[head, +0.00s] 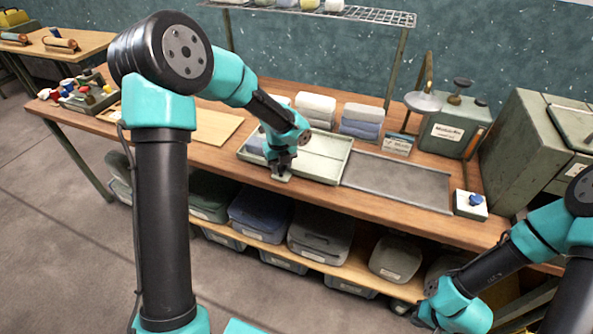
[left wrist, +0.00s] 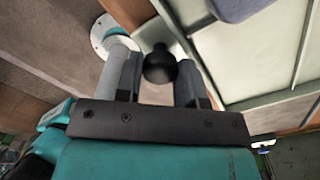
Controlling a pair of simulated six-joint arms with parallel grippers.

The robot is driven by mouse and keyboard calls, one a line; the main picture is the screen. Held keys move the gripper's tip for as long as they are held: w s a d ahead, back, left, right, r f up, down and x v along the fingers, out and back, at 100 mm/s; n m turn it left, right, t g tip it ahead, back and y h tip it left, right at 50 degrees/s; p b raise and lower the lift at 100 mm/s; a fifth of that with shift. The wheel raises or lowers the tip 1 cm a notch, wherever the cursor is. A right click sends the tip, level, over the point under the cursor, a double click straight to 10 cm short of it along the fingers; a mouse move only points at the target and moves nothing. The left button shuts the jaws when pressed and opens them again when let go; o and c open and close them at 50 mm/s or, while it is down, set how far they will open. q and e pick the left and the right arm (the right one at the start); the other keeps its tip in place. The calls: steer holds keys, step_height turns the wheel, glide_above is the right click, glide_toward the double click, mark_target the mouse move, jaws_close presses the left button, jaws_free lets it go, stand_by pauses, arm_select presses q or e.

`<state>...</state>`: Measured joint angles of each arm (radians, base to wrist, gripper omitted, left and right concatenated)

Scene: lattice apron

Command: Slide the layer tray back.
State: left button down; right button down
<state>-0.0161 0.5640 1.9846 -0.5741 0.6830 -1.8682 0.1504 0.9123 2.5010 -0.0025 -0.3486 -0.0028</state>
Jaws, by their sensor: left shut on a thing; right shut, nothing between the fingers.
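The layer tray (head: 322,160) is a shallow pale green tray with a divider, lying on the wooden bench. A blue folded thing lies in its left part, partly hidden by my left arm. My left gripper (head: 281,163) is at the tray's front edge, over a small tab there. In the left wrist view the left gripper (left wrist: 159,75) is shut on a black knob (left wrist: 159,64), with the tray (left wrist: 235,55) beside it. My right gripper (head: 408,309) is shut and empty, low in front of the bench's lower shelf.
A flat grey framed panel (head: 398,183) adjoins the tray's right side. Folded cloth stacks (head: 315,108) stand behind the tray. A white box with a blue knob (head: 471,204) sits at the bench's right front. A wooden board (head: 212,128) lies left.

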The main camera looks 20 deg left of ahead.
arm_select(q)
steer(key=shift+a, duration=1.35)
steer(key=c, duration=0.7)
jaws_free()
steer(key=shift+a, duration=0.15)
steer(key=shift+c, duration=0.2)
steer(key=shift+r, duration=0.5)
step_height(320, 180, up, 16)
steer(key=shift+r, duration=0.25)
steer(key=shift+f, duration=0.1)
